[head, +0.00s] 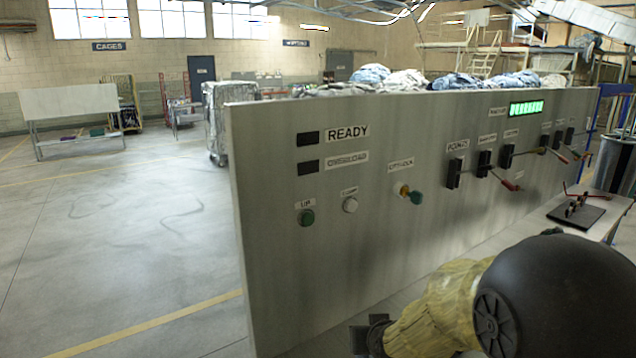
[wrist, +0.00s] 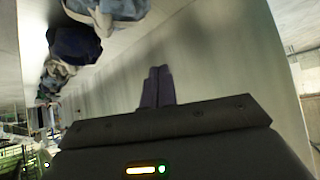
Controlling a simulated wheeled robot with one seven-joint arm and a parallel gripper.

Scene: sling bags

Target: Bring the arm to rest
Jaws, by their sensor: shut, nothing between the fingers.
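My arm reaches in from the lower right of the head view, with a black rounded joint and a yellow sleeve. My gripper (head: 370,337) shows dark at the bottom edge of that view, low in front of the grey control panel (head: 345,265). In the wrist view the two dark fingers of my gripper (wrist: 157,82) lie side by side, closed, with nothing seen between them. The panel's pale face fills the space behind the fingers there. I cannot tell the exact gap between gripper and panel.
A table (head: 590,222) with a black plate stands at right. Sling bags (head: 455,82) lie behind the panel's top. Open floor (head: 130,240) spreads at left.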

